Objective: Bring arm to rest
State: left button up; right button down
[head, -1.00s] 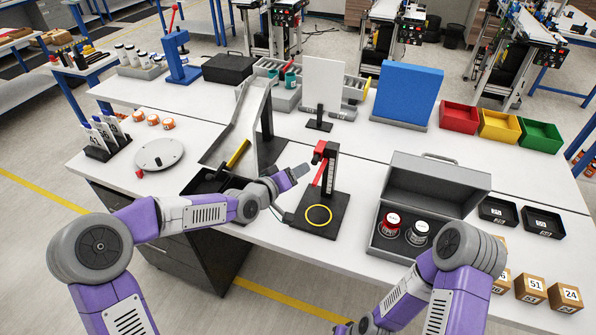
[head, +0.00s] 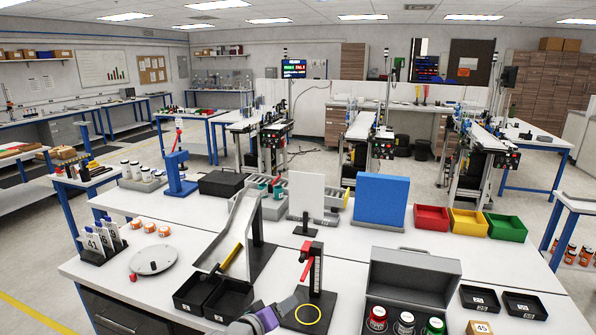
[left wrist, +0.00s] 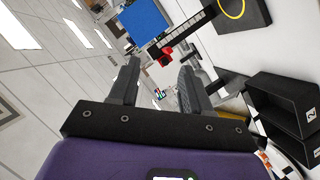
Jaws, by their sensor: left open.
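The stand's red lever (head: 306,262) and upright are close beyond the gripper; the red part also shows past the fingers in the wrist view (left wrist: 165,57). The rest of my left arm is out of the head view. My right arm and gripper are not seen.
Two black bins (head: 213,297) stand left of the gripper below a metal chute (head: 238,222). An open grey case (head: 415,271) with several jars is at right. Red (head: 432,218), yellow and green trays sit behind it.

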pick_arm(q)
jog(key=s+f+g+y+b, duration=0.1)
jog(key=s+f+g, duration=0.1)
jog(key=s+f, duration=0.5)
jog(key=s+a+f+g, duration=0.1)
jog(key=s+f+g, duration=0.15)
jog(key=f, duration=0.75)
jog(key=s+f+g+y+b, duration=0.1)
jog(key=s+f+g, duration=0.1)
jog(key=s+f, duration=0.5)
jog(key=s+a+f+g+y, duration=0.1)
jog(key=s+a+f+g, duration=0.1)
jog(key=s+f, duration=0.5)
jog(key=s+a+f+g+y, duration=0.1)
jog(key=s+a+f+g, duration=0.1)
jog(key=s+f, duration=0.5)
jog(key=s+g, duration=0.1)
jog(key=s, duration=0.2)
jog(key=shift+s+a, duration=0.25)
jog(key=shift+s, duration=0.1)
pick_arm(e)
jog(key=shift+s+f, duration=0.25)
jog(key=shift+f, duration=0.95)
